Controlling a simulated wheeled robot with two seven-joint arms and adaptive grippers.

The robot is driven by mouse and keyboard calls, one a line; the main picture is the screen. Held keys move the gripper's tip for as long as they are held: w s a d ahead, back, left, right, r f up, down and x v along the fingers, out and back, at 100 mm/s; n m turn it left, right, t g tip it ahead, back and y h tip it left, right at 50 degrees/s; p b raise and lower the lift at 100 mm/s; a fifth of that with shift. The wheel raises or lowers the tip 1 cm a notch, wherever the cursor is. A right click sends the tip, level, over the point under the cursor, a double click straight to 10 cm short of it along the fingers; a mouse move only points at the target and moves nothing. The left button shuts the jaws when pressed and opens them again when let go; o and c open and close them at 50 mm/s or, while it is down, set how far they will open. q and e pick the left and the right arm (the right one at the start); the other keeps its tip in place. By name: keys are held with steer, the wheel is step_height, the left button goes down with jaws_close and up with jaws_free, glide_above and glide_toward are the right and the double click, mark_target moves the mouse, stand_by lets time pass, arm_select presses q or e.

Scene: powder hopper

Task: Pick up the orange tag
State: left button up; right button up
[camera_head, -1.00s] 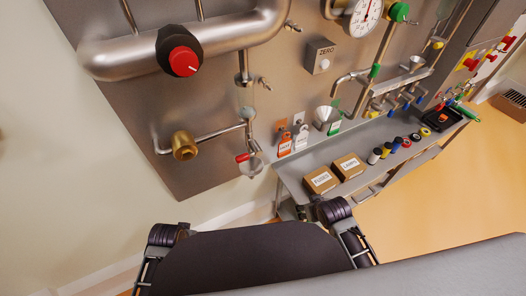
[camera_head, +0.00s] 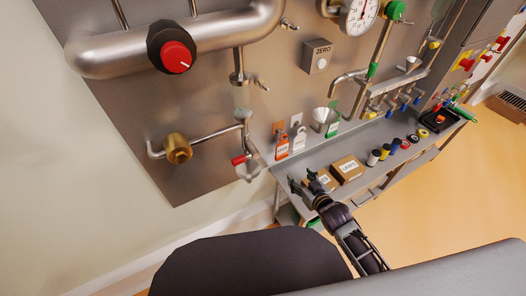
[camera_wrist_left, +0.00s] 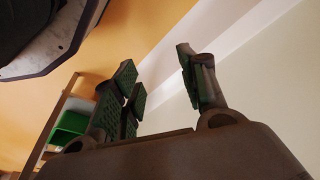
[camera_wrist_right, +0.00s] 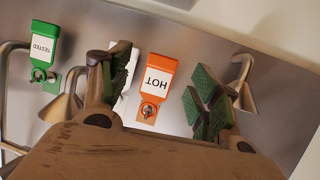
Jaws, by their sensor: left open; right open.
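The orange tag (camera_head: 282,148) hangs on the steel panel, left of a white tag (camera_head: 298,139) and a green tag (camera_head: 332,129). In the right wrist view the orange tag (camera_wrist_right: 157,78), lettered HOT, shows upside down between my fingers and beyond them. My right gripper (camera_head: 306,186) is open and empty, below the tag in the head view and apart from it. In the right wrist view its left finger partly covers the white tag. My left gripper (camera_wrist_left: 160,84) is open and empty in its wrist view, facing wall and floor; it is out of the head view.
Two cardboard boxes stand on the grey shelf; my right gripper partly hides the left one, and the right one (camera_head: 347,170) is clear. A funnel (camera_head: 322,118) is beside the green tag. A red-handled valve (camera_head: 240,160) juts out left of the orange tag.

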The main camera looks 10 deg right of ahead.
arm_select(q)
steer(key=s+a+f, duration=0.1)
steer(key=s+f, duration=0.5)
steer(key=f, duration=0.5)
steer(key=shift+s+a+f, duration=0.25)
steer(key=shift+a+f, duration=0.1)
arm_select(e)
steer(key=r+t+y, duration=0.1)
steer(key=t, duration=0.1)
steer(key=w+n+t+y, duration=0.1)
steer(key=y, duration=0.1)
steer(key=shift+w+d+r+n+t+y, duration=0.1)
steer(key=shift+r+n+t+y, duration=0.2)
steer(key=shift+r+t, duration=0.1)
steer(key=shift+w, duration=0.1)
glide_toward(282, 149)
steer(key=shift+w, duration=1.55)
steer(key=shift+w+a+f+b, duration=0.1)
steer(key=shift+w+a+b, duration=0.45)
steer(key=shift+w+a, duration=0.1)
arm_select(q)
steer(key=shift+w+d+r, duration=0.3)
steer(key=shift+d+r, duration=0.1)
steer(key=shift+r, duration=0.2)
steer(key=shift+w+d+r, duration=0.25)
steer(key=shift+d+r, duration=0.1)
steer(key=shift+r, duration=0.2)
arm_select(e)
steer(key=shift+w+a, duration=0.1)
steer(key=shift+w, duration=0.1)
